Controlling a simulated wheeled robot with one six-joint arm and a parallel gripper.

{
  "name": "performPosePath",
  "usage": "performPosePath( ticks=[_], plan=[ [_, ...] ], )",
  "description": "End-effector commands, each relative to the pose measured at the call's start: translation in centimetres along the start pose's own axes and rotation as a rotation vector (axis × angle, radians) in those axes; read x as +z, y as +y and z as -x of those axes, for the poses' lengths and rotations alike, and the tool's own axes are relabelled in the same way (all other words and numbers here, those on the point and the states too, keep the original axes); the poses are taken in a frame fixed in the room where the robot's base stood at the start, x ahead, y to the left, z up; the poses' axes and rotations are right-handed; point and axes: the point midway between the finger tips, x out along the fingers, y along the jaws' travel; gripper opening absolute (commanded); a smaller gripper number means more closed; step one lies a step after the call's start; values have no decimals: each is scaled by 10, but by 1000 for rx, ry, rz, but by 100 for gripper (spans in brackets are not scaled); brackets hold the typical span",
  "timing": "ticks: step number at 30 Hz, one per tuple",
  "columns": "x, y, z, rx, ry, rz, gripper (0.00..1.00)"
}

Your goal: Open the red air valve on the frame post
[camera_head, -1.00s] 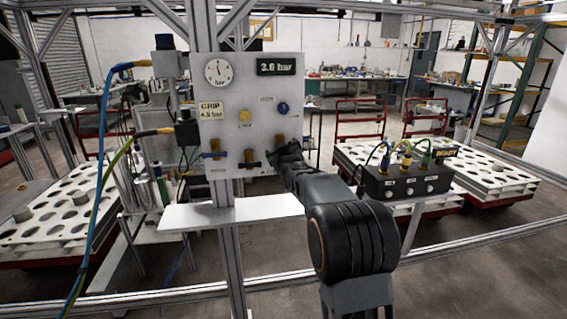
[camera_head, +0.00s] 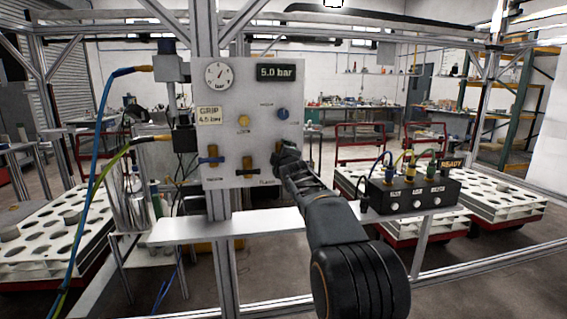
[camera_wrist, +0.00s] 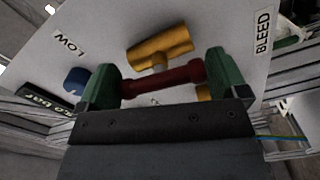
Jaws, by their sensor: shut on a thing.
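The red valve handle (camera_wrist: 165,82) shows in the wrist view as a dark red bar between the two green jaws of my gripper (camera_wrist: 160,77), which is shut on it. The brass valve body (camera_wrist: 160,46) lies just beyond the handle, and the two run in roughly the same direction. In the head view my gripper (camera_head: 286,158) is at the lower right of the white panel (camera_head: 222,100) on the frame post (camera_head: 205,30) and hides the red handle. The panel's display (camera_head: 276,72) reads 5.0 bar.
Valves with a blue handle (camera_head: 211,160) and a dark handle (camera_head: 247,170) sit left of my gripper. A blue knob (camera_head: 283,114) is above it. A shelf (camera_head: 180,229) runs below the panel, with a black connector box (camera_head: 415,196) at right.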

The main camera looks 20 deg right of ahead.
Motion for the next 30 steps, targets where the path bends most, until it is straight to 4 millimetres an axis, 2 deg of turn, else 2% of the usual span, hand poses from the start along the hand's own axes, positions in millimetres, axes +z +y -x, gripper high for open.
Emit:
performPosePath(
  ticks=[9,26,27,30],
  plan=[
    [0,0,0,0,0,112,68],
    [0,0,0,0,0,140,68],
    [0,0,0,0,0,140,94],
    [0,0,0,0,0,139,98]
  ],
)
